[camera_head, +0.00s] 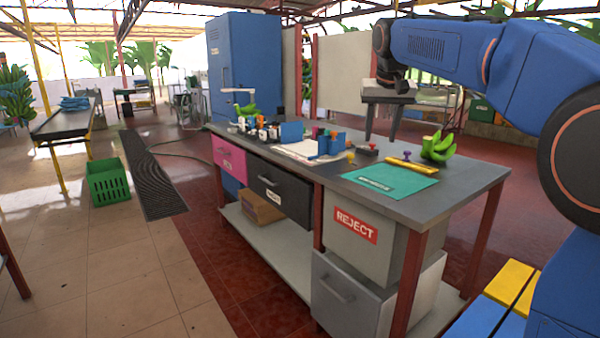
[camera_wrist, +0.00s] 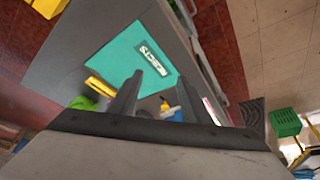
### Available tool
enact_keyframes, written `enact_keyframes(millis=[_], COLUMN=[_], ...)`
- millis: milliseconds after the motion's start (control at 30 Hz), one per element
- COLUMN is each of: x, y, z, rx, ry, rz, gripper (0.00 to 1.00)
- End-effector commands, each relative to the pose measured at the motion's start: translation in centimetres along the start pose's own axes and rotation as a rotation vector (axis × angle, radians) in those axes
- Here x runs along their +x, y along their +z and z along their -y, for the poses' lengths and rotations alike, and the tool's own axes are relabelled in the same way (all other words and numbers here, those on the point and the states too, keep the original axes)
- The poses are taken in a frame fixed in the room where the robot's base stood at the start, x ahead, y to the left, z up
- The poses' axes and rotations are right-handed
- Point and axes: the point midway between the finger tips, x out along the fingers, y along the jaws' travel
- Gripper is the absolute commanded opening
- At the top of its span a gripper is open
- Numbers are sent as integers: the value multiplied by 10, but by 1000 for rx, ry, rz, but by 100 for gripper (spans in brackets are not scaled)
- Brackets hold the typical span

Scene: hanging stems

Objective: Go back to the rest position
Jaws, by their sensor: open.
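My gripper (camera_head: 382,122) is open and empty in the head view. Its two dark fingers point down above the back of the grey workbench (camera_head: 455,188). In the wrist view my gripper (camera_wrist: 158,100) shows both fingers apart with nothing between them. My blue arm reaches in from the right of the head view.
The bench holds a teal mat (camera_head: 390,182), a yellow bar (camera_head: 411,166), green bananas (camera_head: 437,148), a yellow-knobbed stamp (camera_head: 351,158) and several small bottles. A reject bin (camera_head: 355,232) is below. A green crate (camera_head: 108,183) stands on open floor at left.

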Motion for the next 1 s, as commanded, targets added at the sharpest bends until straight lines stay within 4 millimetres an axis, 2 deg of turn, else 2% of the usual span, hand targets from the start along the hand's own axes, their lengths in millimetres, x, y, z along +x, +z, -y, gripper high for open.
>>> enact_keyframes(millis=[33,233,533,767,1000], x=[-5,-7,4,24,57], y=[17,83,191,279,374], z=[-7,-31,-63,-82,-99], rx=[-3,-24,-51,-70,-87], ry=[-2,-10,-21,-30,-38], rz=[-2,-3,-5,-8,-13], gripper=[44,44,44,44,44])
